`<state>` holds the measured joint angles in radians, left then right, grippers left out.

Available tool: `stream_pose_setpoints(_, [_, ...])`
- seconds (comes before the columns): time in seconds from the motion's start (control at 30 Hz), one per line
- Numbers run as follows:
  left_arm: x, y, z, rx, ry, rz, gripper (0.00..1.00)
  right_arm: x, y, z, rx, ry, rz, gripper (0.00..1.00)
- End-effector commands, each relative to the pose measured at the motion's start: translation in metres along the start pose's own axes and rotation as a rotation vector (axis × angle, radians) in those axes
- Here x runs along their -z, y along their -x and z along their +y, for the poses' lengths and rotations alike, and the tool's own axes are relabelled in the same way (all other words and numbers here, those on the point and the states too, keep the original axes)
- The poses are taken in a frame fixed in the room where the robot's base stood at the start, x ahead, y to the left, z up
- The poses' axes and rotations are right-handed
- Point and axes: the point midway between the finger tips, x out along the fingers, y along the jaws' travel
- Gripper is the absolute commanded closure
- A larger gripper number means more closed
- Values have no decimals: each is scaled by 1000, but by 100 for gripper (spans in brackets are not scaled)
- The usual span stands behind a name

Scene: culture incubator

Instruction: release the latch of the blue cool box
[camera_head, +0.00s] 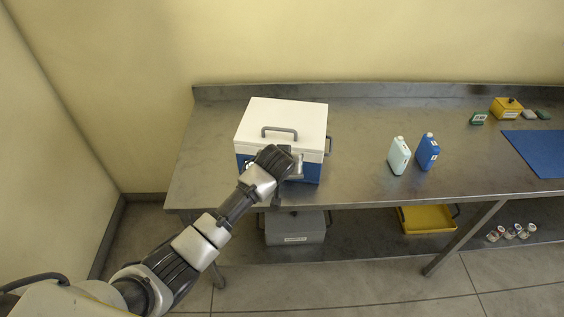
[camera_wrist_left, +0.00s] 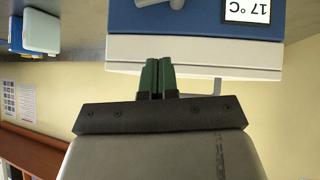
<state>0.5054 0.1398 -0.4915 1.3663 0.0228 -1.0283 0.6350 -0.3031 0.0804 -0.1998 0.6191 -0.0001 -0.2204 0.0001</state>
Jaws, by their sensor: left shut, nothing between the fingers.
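The blue cool box (camera_head: 307,171) stands at the left of the steel bench, with its white lid (camera_head: 308,118) down and a grey handle (camera_head: 279,131) on top. My left gripper (camera_head: 290,168) is in front of the box's front face, and the wrist hides much of that face. In the wrist view, which is upside down, the green fingers of my left gripper (camera_wrist_left: 158,78) are together and empty, in front of the lid (camera_wrist_left: 240,53). A grey part, likely the latch (camera_wrist_left: 163,3), shows on the blue body at the top edge, cut off. I cannot tell its position. My right gripper is not in view.
A pale bottle (camera_head: 399,156) and a blue bottle (camera_head: 428,152) stand right of the box. A blue mat (camera_head: 541,151) and a yellow box (camera_head: 506,108) are further right. A grey case (camera_head: 295,229) and a yellow tray (camera_head: 428,219) are on the lower shelf.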

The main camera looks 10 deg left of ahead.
Motion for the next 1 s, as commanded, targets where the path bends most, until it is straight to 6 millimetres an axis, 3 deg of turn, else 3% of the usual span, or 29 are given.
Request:
stream_pose_setpoints(0.4, [-1, 53, -5, -1, 0, 1, 100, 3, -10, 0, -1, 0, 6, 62])
stream_pose_setpoints(1.0, [-1, 61, -6, 1, 0, 0, 100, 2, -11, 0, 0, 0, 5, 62])
